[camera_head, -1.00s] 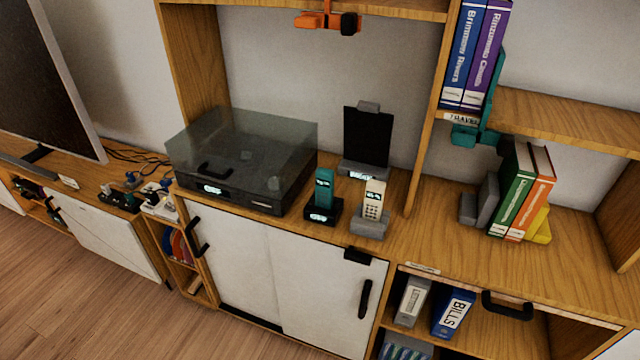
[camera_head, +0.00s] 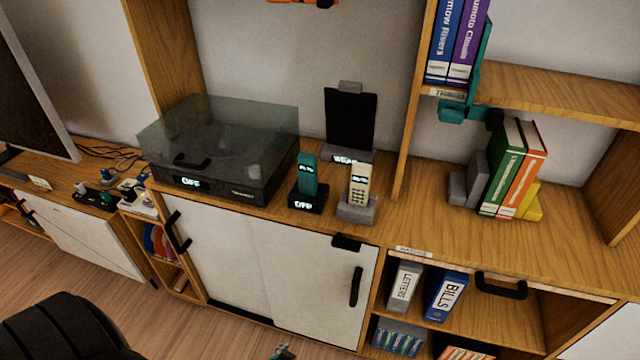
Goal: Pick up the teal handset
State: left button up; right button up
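The teal handset (camera_head: 308,172) stands upright in its dark dock (camera_head: 306,199), which reads OFF, on the wooden cabinet top near the front edge. A pale handset (camera_head: 359,183) stands in a grey dock (camera_head: 356,208) just to its right. A dark rounded part, apparently my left arm, shows at the bottom left corner. A small grey-green piece (camera_head: 283,352) at the bottom edge may be the tip of my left gripper; it is mostly cut off, and its opening cannot be read. My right gripper is not in view. No gripper is near the teal handset.
A turntable (camera_head: 220,190) with a clear lid stands close left of the handsets. A dark upright panel on a stand (camera_head: 350,120) is behind them. A shelf upright (camera_head: 413,110) rises to the right, with books (camera_head: 512,170) beyond. Cabinet top is clear right of the pale handset.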

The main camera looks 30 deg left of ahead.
pick_arm(q)
jog(key=w+a+r+t, duration=0.2)
jog(key=w+r, duration=0.5)
jog(key=n+t+y+b, duration=0.3)
jog(key=t+y+b, duration=0.1)
jog(key=t, duration=0.4)
send_near(306, 161)
jog(key=x, duration=0.3)
jog(key=a+p+x, duration=0.1)
jog(key=x, duration=0.1)
jog(key=shift+w+f, duration=0.15)
jog(key=shift+f, duration=0.15)
jog(key=x, duration=0.3)
jog(key=d+x, duration=0.1)
jog(key=x, duration=0.1)
jog(key=shift+w+a+r, duration=0.1)
jog(key=shift+w+r, duration=0.15)
jog(key=shift+r, duration=0.05)
jog(key=shift+w+a, duration=0.1)
jog(key=shift+w, duration=0.2)
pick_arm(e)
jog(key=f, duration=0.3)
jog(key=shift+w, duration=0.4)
pick_arm(q)
jog(key=shift+s, duration=0.1)
jog(key=shift+c, duration=0.2)
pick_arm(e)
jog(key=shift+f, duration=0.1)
